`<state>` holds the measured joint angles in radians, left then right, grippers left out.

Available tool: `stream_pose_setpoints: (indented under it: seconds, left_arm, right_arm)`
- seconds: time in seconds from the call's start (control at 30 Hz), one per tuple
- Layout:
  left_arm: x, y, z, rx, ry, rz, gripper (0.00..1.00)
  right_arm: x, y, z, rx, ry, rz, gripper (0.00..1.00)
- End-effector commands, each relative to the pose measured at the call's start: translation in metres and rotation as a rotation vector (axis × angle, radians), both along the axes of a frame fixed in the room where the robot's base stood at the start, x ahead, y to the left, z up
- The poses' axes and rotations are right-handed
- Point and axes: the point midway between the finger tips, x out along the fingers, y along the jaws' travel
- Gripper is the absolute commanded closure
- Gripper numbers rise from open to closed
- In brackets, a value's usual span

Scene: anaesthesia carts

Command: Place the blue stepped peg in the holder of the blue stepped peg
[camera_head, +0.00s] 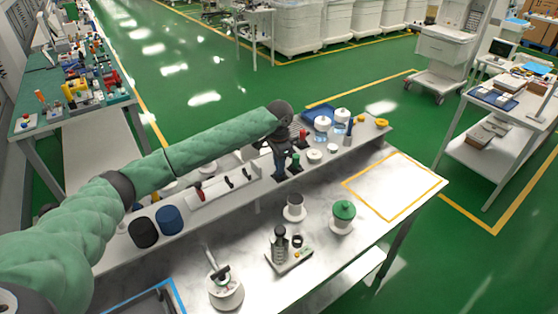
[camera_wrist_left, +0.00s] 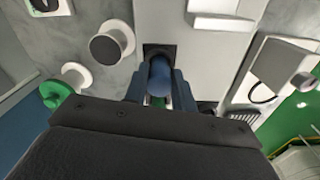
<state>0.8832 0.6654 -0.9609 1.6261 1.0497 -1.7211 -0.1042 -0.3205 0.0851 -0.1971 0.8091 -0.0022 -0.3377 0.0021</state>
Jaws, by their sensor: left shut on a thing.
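My left gripper (camera_head: 280,170) reaches over the raised shelf of the workbench. In the left wrist view its fingers (camera_wrist_left: 160,95) are shut on the blue stepped peg (camera_wrist_left: 160,76), which shows as a dark blue cylinder. The peg's far end is at a dark square holder (camera_wrist_left: 149,49) on the pale shelf. I cannot tell whether the peg is inside the holder or just above it. In the head view the gripper largely hides the peg. My right gripper is not in view.
A green peg (camera_head: 296,161) and a red peg (camera_head: 303,135) stand close beside the gripper. White round pieces (camera_head: 313,156) and lidded jars (camera_head: 322,124) are to the right. A cup on a white base (camera_head: 295,207) and a green-topped pot (camera_head: 343,212) stand on the lower bench.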

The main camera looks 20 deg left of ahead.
Motion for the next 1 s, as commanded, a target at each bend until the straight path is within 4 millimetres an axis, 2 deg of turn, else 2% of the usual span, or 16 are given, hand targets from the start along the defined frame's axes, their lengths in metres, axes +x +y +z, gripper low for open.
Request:
stream_pose_setpoints:
  seconds: [0.43,0.47,0.53,0.87,1.0]
  left_arm:
    - [-0.0001,-0.0002,-0.0056,0.000,0.000,0.001,0.99]
    - [0.0001,-0.0001,-0.0056,0.000,0.000,0.001,0.68]
    - [0.0001,-0.0001,-0.0055,0.000,0.000,0.001,0.54]
    - [0.0002,-0.0001,-0.0042,-0.001,-0.001,0.000,0.52]
    - [0.0005,-0.0003,0.0034,-0.001,-0.002,0.000,0.52]
  right_arm:
    - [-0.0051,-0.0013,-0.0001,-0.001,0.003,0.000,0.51]
    - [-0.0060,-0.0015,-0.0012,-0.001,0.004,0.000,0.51]
    - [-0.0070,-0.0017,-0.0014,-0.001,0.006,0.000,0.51]
    - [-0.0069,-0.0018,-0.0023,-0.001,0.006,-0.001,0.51]
    - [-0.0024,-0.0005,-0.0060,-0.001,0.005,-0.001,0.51]
